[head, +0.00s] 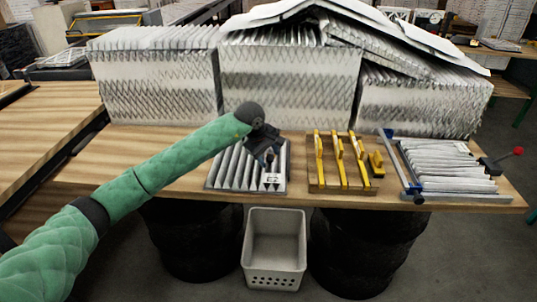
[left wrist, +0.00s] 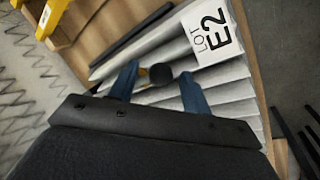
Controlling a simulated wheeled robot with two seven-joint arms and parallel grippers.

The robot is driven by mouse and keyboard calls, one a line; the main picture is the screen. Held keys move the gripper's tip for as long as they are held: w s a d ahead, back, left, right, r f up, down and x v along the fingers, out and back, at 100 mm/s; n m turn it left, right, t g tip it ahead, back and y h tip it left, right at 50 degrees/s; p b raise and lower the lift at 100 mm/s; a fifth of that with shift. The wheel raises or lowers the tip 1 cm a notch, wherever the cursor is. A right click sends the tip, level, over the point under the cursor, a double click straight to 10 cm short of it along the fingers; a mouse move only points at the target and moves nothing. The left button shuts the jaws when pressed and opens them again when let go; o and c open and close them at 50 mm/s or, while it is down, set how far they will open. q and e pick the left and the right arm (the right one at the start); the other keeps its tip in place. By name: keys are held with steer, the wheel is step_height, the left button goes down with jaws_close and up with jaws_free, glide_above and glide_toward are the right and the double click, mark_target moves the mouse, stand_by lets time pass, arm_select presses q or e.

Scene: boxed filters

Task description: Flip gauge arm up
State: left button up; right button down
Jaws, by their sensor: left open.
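My left gripper (head: 268,158) is over the pleated filter (head: 232,168) at the middle of the bench. In the left wrist view its two blue fingers (left wrist: 160,88) are apart and open. A small round black knob with a bit of yellow beside it (left wrist: 160,74) shows between the fingers, over the grey pleats (left wrist: 222,88). I cannot tell whether it is the end of the gauge arm, or how far it is from the fingers. A white label reading LOT E2 (left wrist: 211,35) lies on the filter. My right gripper is not in view.
A wooden rack with yellow bars (head: 342,168) stands right of the filter. Further right is a blue-clamped frame of pleated filters (head: 450,165) with a red-knobbed lever (head: 517,151). Large pleated stacks (head: 290,88) line the back. A white bin (head: 274,279) stands below.

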arm_select(q)
jaws_close()
